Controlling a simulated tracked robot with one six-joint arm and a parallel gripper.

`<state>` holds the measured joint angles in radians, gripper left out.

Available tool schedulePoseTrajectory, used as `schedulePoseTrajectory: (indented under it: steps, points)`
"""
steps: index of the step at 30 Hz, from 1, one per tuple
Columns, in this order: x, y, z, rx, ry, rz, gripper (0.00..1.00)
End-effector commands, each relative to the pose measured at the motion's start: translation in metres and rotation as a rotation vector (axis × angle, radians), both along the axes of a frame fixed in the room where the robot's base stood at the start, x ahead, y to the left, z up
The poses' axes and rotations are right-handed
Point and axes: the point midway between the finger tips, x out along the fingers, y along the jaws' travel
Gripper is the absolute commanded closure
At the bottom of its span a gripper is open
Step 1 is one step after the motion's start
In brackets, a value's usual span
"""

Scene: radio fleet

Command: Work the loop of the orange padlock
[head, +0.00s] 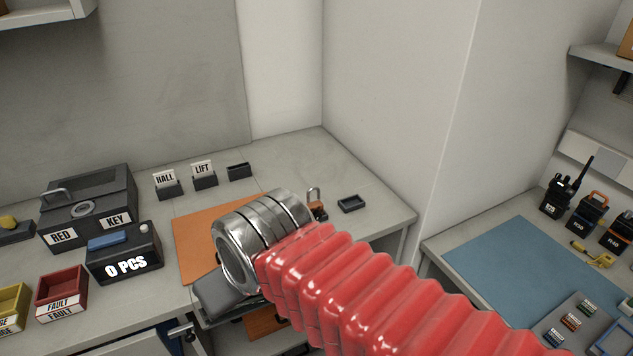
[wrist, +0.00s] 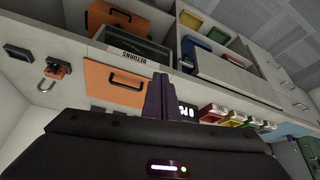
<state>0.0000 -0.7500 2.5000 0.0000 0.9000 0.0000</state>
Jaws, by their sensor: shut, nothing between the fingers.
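The orange padlock (head: 319,211) stands on the grey bench in the head view, right of the orange mat and just beyond my metal wrist. Its grey loop (head: 313,193) points up. My arm partly covers its lower body. In the wrist view the padlock (wrist: 59,68) is at the left, with its loop (wrist: 46,84) showing. I cannot tell whether the loop is open or closed. My gripper (wrist: 159,84) shows dark fingers together and empty, well apart from the padlock. In the head view my fingertips are hidden.
A small dark tray (head: 351,204) lies right of the padlock. The orange mat (head: 194,234) is left of it. The HALL (head: 166,183) and LIFT (head: 204,175) holders stand behind. A counter box (head: 124,254) and a RED/KEY box (head: 90,208) stand left. The wall is close at right.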

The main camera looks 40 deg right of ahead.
Motion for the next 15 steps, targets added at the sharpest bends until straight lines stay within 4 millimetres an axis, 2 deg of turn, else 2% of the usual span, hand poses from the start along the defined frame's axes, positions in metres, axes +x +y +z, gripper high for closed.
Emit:
schedulePoseTrajectory:
  steps: [8,11,15]
  points:
    - [0.005,-0.009,0.005,0.018,0.009,-0.057,1.00]
    - [0.013,-0.019,0.012,0.045,0.022,-0.136,1.00]
    - [0.025,-0.047,0.023,0.100,0.043,-0.301,1.00]
